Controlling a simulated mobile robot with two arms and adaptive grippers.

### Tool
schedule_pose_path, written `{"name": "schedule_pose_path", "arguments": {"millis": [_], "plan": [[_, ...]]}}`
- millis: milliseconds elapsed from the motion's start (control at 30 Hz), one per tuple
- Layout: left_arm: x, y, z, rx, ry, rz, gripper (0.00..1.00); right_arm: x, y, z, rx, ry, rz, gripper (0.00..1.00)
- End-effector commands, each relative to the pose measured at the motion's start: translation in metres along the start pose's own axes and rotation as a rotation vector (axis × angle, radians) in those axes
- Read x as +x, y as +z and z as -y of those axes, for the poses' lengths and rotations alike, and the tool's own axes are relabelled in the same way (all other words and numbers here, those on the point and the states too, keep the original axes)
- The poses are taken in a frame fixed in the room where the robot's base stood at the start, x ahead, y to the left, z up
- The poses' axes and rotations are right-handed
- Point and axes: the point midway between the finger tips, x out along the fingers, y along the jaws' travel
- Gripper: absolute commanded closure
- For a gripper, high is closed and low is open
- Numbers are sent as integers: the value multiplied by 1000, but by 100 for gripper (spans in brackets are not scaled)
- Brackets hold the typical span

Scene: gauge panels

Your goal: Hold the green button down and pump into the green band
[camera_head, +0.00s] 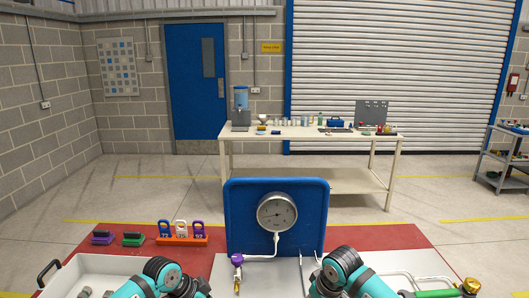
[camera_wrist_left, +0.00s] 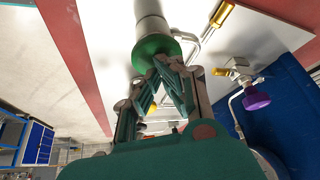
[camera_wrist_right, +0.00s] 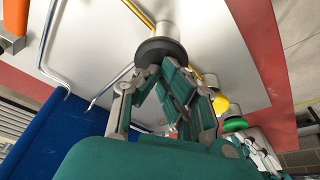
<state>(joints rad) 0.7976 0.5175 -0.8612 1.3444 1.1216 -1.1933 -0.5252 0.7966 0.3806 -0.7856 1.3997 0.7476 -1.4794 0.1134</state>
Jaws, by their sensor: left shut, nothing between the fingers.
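The round gauge (camera_head: 277,212) is on the blue panel (camera_head: 235,190); its needle and bands are too small to read. In the left wrist view, a green button (camera_wrist_left: 150,46) caps a pale cylinder. My left gripper (camera_wrist_left: 163,62) is shut and empty, its tips at the button; whether it is pressed in, I cannot tell. In the right wrist view, a black round cap (camera_wrist_right: 160,50) sits on a short grey cylinder. My right gripper (camera_wrist_right: 163,64) looks shut, its tips close to the cap; contact is unclear. Both fingertip pairs are hidden in the head view.
A purple-knobbed valve (camera_head: 237,259) stands left of the gauge. Several coloured padlocks (camera_head: 181,229) stand on an orange rack. A grey tray (camera_head: 75,275) is at front left. A brass fitting (camera_head: 471,285) is at front right. A workbench (camera_head: 310,135) stands behind.

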Motion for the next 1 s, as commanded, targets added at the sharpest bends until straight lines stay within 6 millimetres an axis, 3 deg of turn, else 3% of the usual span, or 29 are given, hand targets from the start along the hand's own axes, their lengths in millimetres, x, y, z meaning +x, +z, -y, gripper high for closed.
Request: {"name": "schedule_pose_path", "arguments": {"millis": [167,700,1000], "plan": [[2,2,0,-1,2,5,100,3,3,-1,1,2,7,100],[2,2,0,-1,2,4,100,-36,-10,0,2,1,5,100],[1,2,-1,-1,2,4,100,-41,-12,0,1,0,3,100]]}}
